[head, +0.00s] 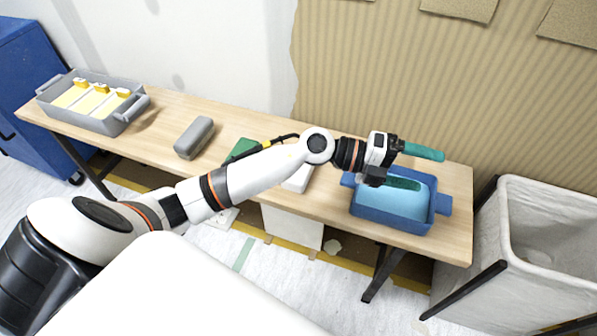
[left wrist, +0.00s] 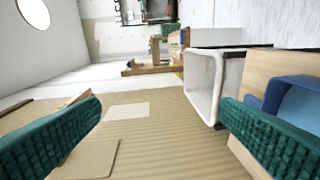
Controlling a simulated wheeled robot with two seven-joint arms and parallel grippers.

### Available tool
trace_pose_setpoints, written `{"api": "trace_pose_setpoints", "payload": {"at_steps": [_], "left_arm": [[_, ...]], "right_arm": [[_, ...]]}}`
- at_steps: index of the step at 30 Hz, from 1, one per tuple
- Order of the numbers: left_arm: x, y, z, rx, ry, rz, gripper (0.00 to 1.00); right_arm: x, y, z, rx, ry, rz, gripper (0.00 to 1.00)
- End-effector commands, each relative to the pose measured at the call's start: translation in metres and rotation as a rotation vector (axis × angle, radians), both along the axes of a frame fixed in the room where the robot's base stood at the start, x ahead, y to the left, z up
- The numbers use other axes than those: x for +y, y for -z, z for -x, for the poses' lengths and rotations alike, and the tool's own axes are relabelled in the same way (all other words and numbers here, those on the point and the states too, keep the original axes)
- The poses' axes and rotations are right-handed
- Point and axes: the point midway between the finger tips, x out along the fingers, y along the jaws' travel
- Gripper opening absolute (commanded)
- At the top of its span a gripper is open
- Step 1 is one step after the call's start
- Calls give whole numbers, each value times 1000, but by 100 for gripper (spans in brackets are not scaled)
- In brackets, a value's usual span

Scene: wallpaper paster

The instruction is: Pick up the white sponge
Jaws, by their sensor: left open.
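A white block (head: 297,182), seemingly the white sponge, lies on the table and is partly hidden behind my left forearm in the head view. My left gripper (head: 412,167) is open and empty, well to the right of the white block. Its two teal fingers are spread above the blue tray. In the left wrist view the open gripper (left wrist: 161,104) faces the wall and the room, and the white block does not show there. My right gripper is not in view.
The wooden table (head: 160,152) also bears a grey block (head: 194,138), a green item (head: 239,147) beside my forearm, and a grey crate (head: 121,126) with yellow-and-white contents. The blue tray (head: 440,205) holds light-blue contents. A white-lined bin (head: 540,215) stands right of the table.

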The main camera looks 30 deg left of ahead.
Motion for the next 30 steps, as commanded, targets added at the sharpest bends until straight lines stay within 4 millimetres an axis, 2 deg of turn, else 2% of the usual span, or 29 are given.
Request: {"api": "trace_pose_setpoints", "payload": {"at_steps": [2, 4, 7, 9, 12, 15, 18, 20, 30], "left_arm": [[19, 29, -7, 6, 85, -243, 85], [48, 56, -13, 46, 140, -468, 85], [109, 83, -23, 141, 167, -781, 85], [156, 91, -29, 225, 156, -972, 85], [215, 91, -31, 348, 117, -1183, 85], [255, 84, -30, 442, 77, -1316, 85], [274, 81, -28, 494, 55, -1378, 85], [279, 85, -27, 508, 51, -1392, 85], [278, 140, -25, 508, 54, -1391, 85]], "right_arm": [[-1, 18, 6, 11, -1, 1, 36], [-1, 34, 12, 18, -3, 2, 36], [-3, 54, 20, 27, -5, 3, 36], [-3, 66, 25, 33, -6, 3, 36], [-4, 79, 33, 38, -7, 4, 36], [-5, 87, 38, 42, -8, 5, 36], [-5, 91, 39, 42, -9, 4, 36], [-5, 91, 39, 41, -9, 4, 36], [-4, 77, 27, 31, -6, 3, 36]]}}
